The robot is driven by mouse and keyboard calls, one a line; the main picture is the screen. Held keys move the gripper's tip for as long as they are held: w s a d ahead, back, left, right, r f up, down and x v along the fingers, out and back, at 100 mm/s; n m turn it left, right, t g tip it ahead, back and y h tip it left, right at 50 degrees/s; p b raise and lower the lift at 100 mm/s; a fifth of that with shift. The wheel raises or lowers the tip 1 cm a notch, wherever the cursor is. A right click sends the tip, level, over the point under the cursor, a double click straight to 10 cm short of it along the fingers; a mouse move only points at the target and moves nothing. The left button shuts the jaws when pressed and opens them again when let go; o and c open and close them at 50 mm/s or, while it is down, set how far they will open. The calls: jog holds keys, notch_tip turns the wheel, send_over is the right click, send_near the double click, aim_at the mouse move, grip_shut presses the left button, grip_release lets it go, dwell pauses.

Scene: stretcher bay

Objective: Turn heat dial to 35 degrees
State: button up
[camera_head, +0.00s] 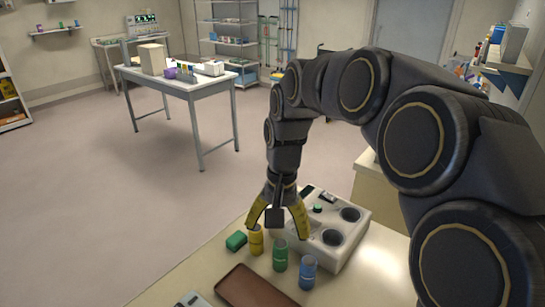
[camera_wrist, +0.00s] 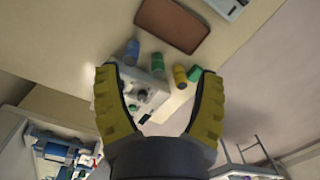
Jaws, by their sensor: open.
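A white device (camera_head: 343,250) with dark round wells stands on the near table, right of and partly behind my gripper. A small green round knob (camera_head: 317,208) shows on its top beside a dark panel (camera_head: 328,196). I cannot read any degree mark or tell where the knob points. My gripper (camera_head: 278,230) points down, open and empty, near the device's left side. Its yellow fingers hide part of the device. In the wrist view the device (camera_wrist: 157,82) shows between the open fingers (camera_wrist: 160,75), partly hidden.
Yellow (camera_head: 256,240), green (camera_head: 280,255) and blue (camera_head: 308,272) tubes stand close in front of my gripper. A brown tray (camera_head: 250,287) lies at the near edge. Another table (camera_head: 190,86) stands far off across open floor.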

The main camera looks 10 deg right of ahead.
jog(key=w+f+m, duration=0.5)
jog(key=w+f, duration=0.2)
jog(key=w, duration=0.7)
jog(key=w+d+f+m+h, duration=0.1)
jog(key=w+d+f+m, duration=0.1)
jog(key=w+f, duration=0.1)
jog(key=w+d+f+m+t+h, duration=0.1)
jog(key=w+d+f+m+h, duration=0.1)
jog(key=d+f, duration=0.1)
jog(key=w+d+f+m+h, duration=0.1)
jog(key=w+d+f+m, duration=0.1)
jog(key=w+f, duration=0.1)
jog(key=shift+w+d+f+m+t, duration=0.15)
jog(key=shift+w+f+m+t, duration=0.05)
jog(key=shift+w+m+t, duration=0.15)
jog(key=shift+w+d+f+h, duration=0.2)
jog(key=shift+d+f+h, duration=0.1)
jog(key=shift+d+h, duration=0.15)
jog(key=shift+d+f, duration=0.15)
jog(key=shift+f, duration=0.15)
jog(key=x, duration=0.7)
jog(key=shift+c, duration=0.4)
jog(key=c, duration=1.1)
